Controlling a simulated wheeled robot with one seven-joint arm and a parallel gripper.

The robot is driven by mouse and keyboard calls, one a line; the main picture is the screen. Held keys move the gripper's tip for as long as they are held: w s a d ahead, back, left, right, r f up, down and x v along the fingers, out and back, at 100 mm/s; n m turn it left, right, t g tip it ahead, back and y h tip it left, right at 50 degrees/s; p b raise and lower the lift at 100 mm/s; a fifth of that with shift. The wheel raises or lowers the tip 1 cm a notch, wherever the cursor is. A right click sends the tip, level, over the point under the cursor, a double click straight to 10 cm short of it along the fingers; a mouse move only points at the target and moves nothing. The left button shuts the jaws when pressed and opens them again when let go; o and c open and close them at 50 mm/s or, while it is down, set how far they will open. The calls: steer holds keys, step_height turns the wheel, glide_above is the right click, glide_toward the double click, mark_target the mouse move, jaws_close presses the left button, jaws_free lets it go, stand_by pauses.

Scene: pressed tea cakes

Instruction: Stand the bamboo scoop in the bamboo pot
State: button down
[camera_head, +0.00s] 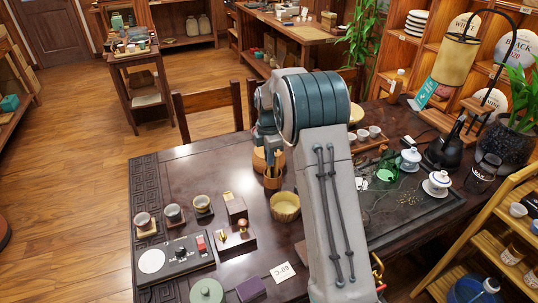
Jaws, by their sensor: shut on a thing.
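The bamboo pot (272,183) is a small brown cylinder standing upright on the dark table, left of my arm. Thin light sticks show at its mouth. My gripper (274,161) points down right above the pot, mostly hidden behind my own arm link. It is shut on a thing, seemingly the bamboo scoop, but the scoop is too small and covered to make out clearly. I cannot tell whether its lower end is inside the pot or only above it.
A round brown object (259,160) stands just behind the pot. Small cups, wooden blocks and a black scale-like device (178,258) lie to the left. The table's back left (205,165) is clear.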

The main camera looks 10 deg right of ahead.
steer(key=c, duration=1.5)
jaws_free()
step_height(320, 180, up, 14)
steer(key=shift+f+b, duration=0.1)
steer(key=shift+b, duration=0.2)
